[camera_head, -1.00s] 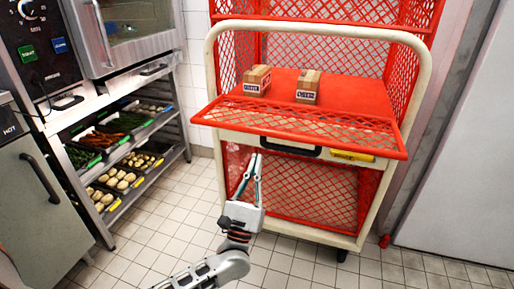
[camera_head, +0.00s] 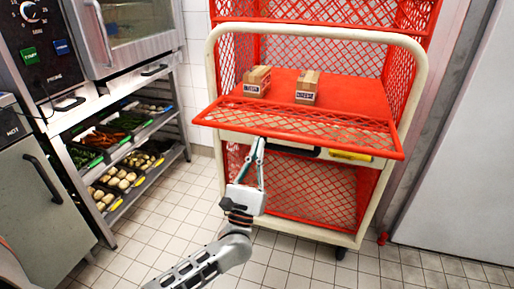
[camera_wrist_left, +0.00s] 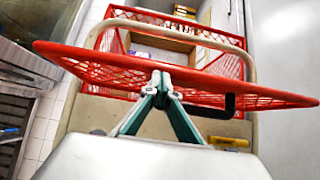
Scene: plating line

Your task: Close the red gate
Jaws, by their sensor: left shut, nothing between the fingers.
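The red gate (camera_head: 318,124) is a mesh flap on the front of a red and cream cage cart. It is folded down and sticks out toward me, roughly level, below the opening. In the left wrist view the gate (camera_wrist_left: 92,66) spans the picture as a slanting red bar with mesh behind it. My left gripper (camera_head: 259,143) is shut and empty, its fingertips pointing up at the gate's front bar from below. In the left wrist view its fingertips (camera_wrist_left: 161,78) overlap the bar; I cannot tell whether they touch. My right gripper is not in view.
Two small boxes, one at left (camera_head: 257,80) and one at right (camera_head: 307,88), stand on the cart's red shelf (camera_head: 350,97). A black handle (camera_head: 291,149) and yellow label (camera_head: 350,156) are below the gate. A vegetable rack (camera_head: 170,160) stands left; tiled floor (camera_head: 165,225) lies clear between.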

